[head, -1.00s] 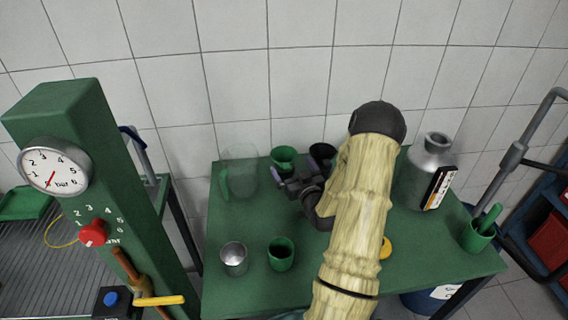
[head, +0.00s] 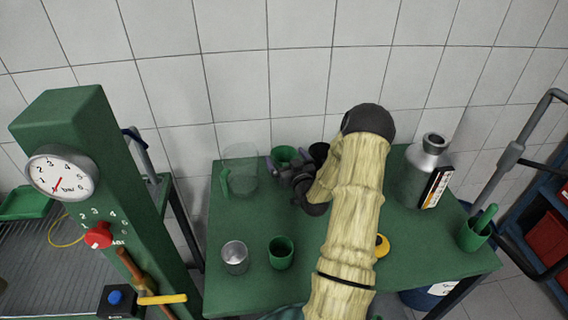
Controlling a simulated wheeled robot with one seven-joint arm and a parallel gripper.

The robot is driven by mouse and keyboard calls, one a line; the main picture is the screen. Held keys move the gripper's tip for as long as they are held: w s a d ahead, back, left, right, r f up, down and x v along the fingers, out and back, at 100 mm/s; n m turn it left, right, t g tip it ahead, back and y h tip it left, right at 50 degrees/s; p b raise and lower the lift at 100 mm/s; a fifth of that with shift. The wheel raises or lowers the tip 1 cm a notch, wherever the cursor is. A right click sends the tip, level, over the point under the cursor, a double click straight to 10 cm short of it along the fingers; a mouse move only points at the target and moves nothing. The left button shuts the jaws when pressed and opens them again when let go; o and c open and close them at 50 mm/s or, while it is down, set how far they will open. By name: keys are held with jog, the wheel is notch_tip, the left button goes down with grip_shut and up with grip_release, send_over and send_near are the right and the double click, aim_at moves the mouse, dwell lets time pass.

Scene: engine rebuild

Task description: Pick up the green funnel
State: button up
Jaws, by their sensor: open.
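The green funnel (head: 284,153) stands at the back of the green table, near the tiled wall. Its wide rim shows, while its lower part is hidden behind my gripper. My gripper (head: 289,161) is open, with one finger to the left of the funnel and the other to its right. The fingers overlap the funnel in the picture. Whether they touch it, I cannot tell.
A black cup-like object (head: 319,150) stands close right of the funnel, partly hidden by my arm. A clear jug (head: 241,168) is close left. A metal cup (head: 235,257) and green cup (head: 281,252) stand in front. A metal bottle (head: 425,170) stands right on the table (head: 228,290).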

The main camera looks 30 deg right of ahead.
jog(key=c, duration=0.9)
jog(key=shift+r, duration=0.1)
notch_tip(320, 180, up, 10)
jog(key=shift+f+b, duration=0.1)
jog(key=shift+b, duration=0.55)
